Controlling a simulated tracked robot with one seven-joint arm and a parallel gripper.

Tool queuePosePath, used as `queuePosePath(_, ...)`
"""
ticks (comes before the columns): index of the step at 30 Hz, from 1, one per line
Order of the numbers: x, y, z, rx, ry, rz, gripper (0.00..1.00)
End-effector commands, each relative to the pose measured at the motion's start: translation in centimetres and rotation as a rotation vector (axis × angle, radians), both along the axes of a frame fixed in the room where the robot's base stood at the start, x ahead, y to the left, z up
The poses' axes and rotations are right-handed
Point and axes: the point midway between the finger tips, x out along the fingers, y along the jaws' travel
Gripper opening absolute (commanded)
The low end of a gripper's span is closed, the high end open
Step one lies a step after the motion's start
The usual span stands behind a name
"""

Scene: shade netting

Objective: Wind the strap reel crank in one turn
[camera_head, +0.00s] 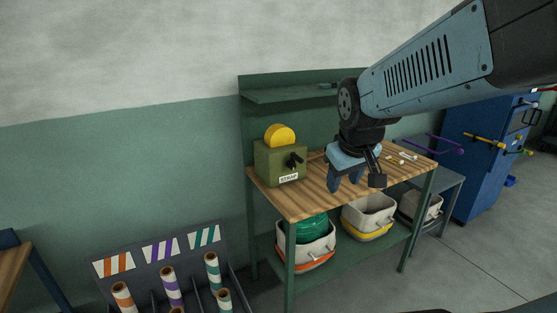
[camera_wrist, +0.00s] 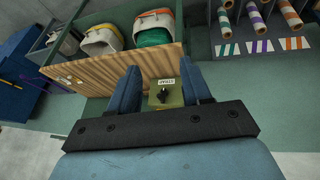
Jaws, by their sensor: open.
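The strap reel is an olive-green box (camera_head: 280,163) with a yellow disc (camera_head: 280,135) on top and a "STRAP" label (camera_head: 289,179) on its front. It stands at the left end of a wooden-topped bench (camera_head: 310,198). Its black crank (camera_head: 294,160) is on the front face. In the wrist view the crank (camera_wrist: 163,96) shows between my fingers, on the box (camera_wrist: 172,88). My gripper (camera_head: 345,184) is open and empty, to the right of the box and apart from it. In the wrist view its two blue fingers (camera_wrist: 163,88) point toward the bench.
Under the bench are pale bins (camera_head: 368,213), one holding something green (camera_head: 306,230). Small pale pieces (camera_head: 403,157) lie at the bench's right end. A blue cabinet (camera_head: 490,150) stands at far right. A rack of striped rolls (camera_head: 170,265) is at lower left.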

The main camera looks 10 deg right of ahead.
Motion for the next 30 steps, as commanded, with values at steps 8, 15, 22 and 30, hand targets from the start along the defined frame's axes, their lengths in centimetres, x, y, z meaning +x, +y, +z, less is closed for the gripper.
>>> queuePosePath(8, 5.5, 0.2, -6.3, -0.073, 0.081, 0.174, 0.48)
queuePosePath(15, 9.0, 0.6, -12.1, -0.079, 0.127, 0.338, 0.48)
queuePosePath(22, 11.5, 1.4, -17.6, -0.043, 0.138, 0.493, 0.48)
queuePosePath(30, 13.6, 3.1, -23.2, 0.04, 0.094, 0.656, 0.48)
